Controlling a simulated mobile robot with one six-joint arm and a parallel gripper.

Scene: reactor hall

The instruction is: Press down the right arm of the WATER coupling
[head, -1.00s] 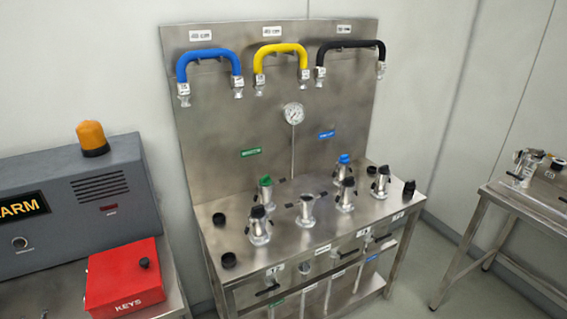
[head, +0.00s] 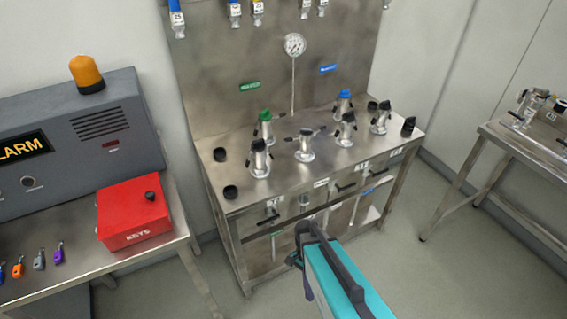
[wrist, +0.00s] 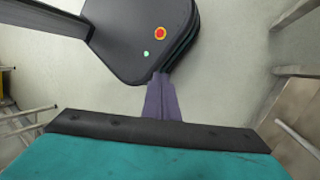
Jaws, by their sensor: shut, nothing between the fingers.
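A steel bench carries a row of upright metal couplings with dark arms. The front-left coupling (head: 259,160), a middle coupling (head: 305,148), a right coupling (head: 346,132) and a far-right coupling (head: 380,118) stand along it. The middle one has dark arms standing out on both sides. Small white labels show on the bench front, too small to read, so I cannot tell which coupling is WATER. My gripper (wrist: 163,100) shows in the wrist view, purple fingers shut and empty, over the floor. In the head view my arm is in front of the bench, apart from the couplings.
Green-capped (head: 265,122) and blue-capped (head: 343,100) fittings stand behind the couplings. A gauge (head: 294,45) is on the back panel. Left are a red key box (head: 134,212) and a grey alarm unit (head: 75,130). Another steel table (head: 510,145) stands right; floor between is clear.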

